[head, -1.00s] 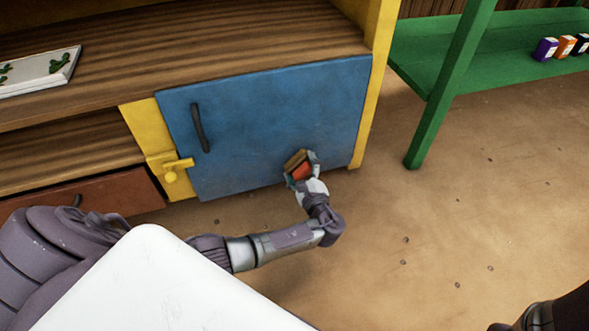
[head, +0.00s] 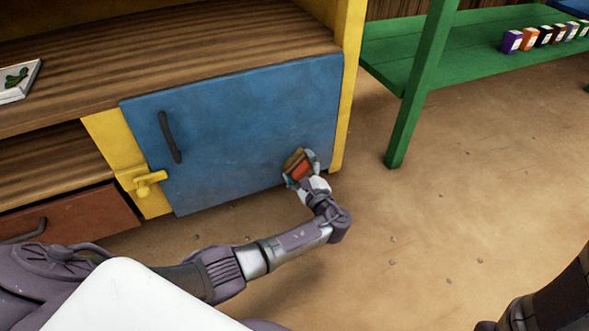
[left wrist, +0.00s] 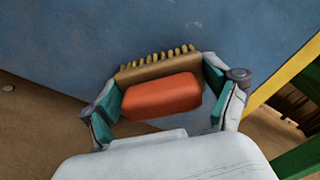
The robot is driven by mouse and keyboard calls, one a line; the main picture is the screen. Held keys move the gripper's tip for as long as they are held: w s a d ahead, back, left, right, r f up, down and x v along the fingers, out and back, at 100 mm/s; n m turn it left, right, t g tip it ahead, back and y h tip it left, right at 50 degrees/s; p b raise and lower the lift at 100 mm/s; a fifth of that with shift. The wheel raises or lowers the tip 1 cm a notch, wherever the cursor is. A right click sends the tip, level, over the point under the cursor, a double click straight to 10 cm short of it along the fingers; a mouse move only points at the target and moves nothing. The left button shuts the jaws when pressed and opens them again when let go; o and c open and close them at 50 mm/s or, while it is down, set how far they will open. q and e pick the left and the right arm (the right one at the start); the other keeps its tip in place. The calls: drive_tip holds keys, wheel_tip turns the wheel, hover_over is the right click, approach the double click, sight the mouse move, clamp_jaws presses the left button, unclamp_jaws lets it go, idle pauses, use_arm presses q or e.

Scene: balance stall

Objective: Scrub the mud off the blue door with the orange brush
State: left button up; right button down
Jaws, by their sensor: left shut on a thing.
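The blue door (head: 235,120) is shut on the front of the wooden cabinet, with a dark handle at its left. A few faint darker smudges show on it; I cannot tell if they are mud. My left gripper (head: 301,169) is at the door's lower right corner, shut on the orange brush (left wrist: 162,95). The brush has an orange grip, a brown block and yellowish bristles that point at the door. In the left wrist view the bristles are at the blue door (left wrist: 180,28), touching or very near it. My right gripper is not in view.
A yellow latch (head: 148,181) sits left of the door, above a red-brown drawer (head: 70,213). A green shelf (head: 440,60) with several small boxes stands at the right. A white tile (head: 18,80) lies on the cabinet top. The floor is clear.

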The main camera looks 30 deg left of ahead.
sight(258, 170)
use_arm(q)
drive_tip(key=shift+s+a+r+p, duration=0.25)
drive_tip(key=shift+s+a+p, duration=0.5)
drive_tip(key=shift+p, duration=0.25)
drive_tip(key=shift+s+a+f+p, duration=0.1)
drive_tip(key=shift+s+a+p, duration=0.5)
drive_tip(key=shift+s, duration=0.15)
drive_tip(key=shift+s+a+p, duration=0.5)
drive_tip(key=shift+s+p, duration=0.2)
drive_tip(key=shift+s+a+p, duration=0.5)
drive_tip(key=shift+s+a, duration=0.05)
drive_tip(key=shift+s, duration=0.2)
drive_tip(key=shift+s+a+p, duration=0.75)
drive_tip(key=shift+s+a, duration=0.5)
